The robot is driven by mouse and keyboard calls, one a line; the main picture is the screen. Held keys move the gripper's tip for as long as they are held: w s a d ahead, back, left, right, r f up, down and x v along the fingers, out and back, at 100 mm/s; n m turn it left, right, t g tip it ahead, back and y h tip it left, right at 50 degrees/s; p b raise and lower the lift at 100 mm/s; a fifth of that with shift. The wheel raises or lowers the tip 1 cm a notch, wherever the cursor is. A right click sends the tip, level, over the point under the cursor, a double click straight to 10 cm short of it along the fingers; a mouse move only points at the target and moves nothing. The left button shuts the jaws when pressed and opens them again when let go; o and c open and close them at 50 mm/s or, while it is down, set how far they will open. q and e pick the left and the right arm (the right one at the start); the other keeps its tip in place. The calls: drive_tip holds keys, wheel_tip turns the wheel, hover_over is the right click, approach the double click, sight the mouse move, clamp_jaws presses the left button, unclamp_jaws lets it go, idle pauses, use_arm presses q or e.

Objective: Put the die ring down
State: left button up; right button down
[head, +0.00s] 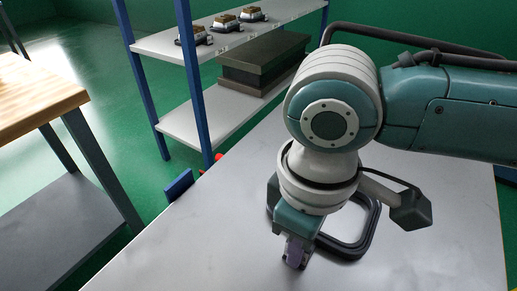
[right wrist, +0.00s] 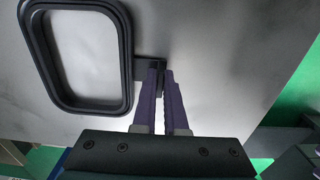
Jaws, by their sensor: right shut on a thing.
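The die ring (head: 372,228) is a dark, rounded rectangular frame with an open middle. In the head view it lies at or just above the white tabletop (head: 210,250), partly hidden behind my right gripper (head: 295,258). In the right wrist view the ring (right wrist: 127,75) is at the upper left, with a short dark tab (right wrist: 146,63) on its side. My right gripper (right wrist: 161,75) points down, its purple fingers shut on this tab. I cannot tell whether the ring touches the table. My left gripper is not in view.
A wooden-topped bench (head: 35,95) is at the left. The white tabletop left of my gripper is clear.

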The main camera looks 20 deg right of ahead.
drive_tip(key=shift+f, duration=0.15)
drive_tip(key=c, duration=1)
unclamp_jaws()
drive_tip(key=shift+o, duration=0.2)
wheel_tip(320, 180, up, 12)
drive_tip(key=p, duration=0.3)
drive_tip(key=s+a+f+y, duration=0.1)
drive_tip(key=s+a+y, duration=0.15)
drive_tip(key=a, duration=0.25)
drive_tip(key=s+d+f+m+t+h, duration=0.1)
drive_tip(key=s+d+m, duration=0.2)
drive_tip(key=d, duration=0.3)
drive_tip(key=s+d+f+m+t+h, duration=0.1)
drive_tip(key=s+d+m+t, duration=0.1)
drive_tip(key=s+d, duration=0.3)
drive_tip(key=shift+s+d+f+m+t, duration=0.3)
drive_tip(key=shift+s+d+m, duration=0.1)
drive_tip(key=shift+d+m, duration=0.15)
drive_tip(key=shift+r, duration=0.1)
